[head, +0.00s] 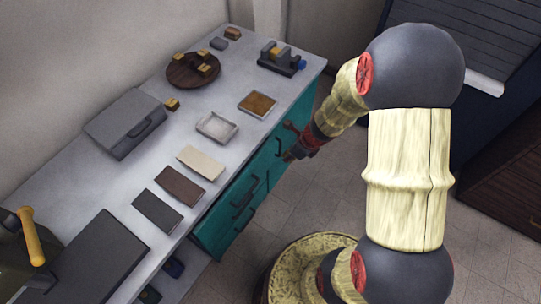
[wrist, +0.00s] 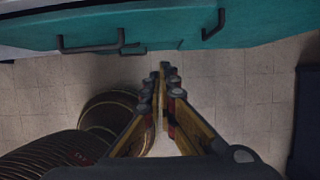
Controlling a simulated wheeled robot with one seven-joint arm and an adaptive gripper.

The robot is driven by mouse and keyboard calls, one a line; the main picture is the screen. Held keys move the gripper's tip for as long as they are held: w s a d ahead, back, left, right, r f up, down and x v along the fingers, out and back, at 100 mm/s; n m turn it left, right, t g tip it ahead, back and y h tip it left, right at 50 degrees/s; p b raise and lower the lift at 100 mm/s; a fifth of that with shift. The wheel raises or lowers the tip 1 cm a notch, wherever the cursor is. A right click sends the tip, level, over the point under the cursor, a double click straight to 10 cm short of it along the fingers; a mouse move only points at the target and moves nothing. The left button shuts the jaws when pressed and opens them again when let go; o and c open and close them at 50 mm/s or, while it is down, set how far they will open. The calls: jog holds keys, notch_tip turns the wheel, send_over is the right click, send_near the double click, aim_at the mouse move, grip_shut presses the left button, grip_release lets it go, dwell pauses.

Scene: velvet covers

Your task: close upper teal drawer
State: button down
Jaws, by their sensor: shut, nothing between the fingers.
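The teal drawer fronts (head: 225,218) are below the counter, with two dark bar handles one above the other. The upper teal drawer's handle (head: 243,196) is in the head view; I cannot tell whether that drawer stands slightly out. In the wrist view the teal front (wrist: 165,28) crosses the top, with a long handle (wrist: 90,47) at left and another handle (wrist: 213,26) at right. My gripper (head: 288,156) is beside the teal front, right of the drawer handles. In the wrist view my gripper (wrist: 165,72) has its fingers together, empty, below the teal front and apart from the handles.
The grey counter (head: 85,200) holds flat tiles, a grey case (head: 125,122), a round wooden board (head: 193,70) and a shallow tray (head: 217,127). Tiled floor (head: 300,205) is open in front of the cabinet. A dark cabinet (head: 505,165) stands at right.

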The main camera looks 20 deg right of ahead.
aim_at(263, 160)
jog(key=w+a+f+b, duration=0.4)
jog(key=w+f+b, duration=0.1)
jog(key=f, duration=0.4)
jog(key=shift+w+a+f+b, duration=0.2)
jog(key=shift+w+a+b, duration=0.15)
jog(key=shift+w, duration=0.3)
jog(key=shift+w+a+p, duration=0.75)
jog(key=shift+w+a, duration=0.05)
jog(key=shift+w, duration=0.35)
jog(key=shift+s+d, duration=0.1)
jog(key=shift+d, duration=0.05)
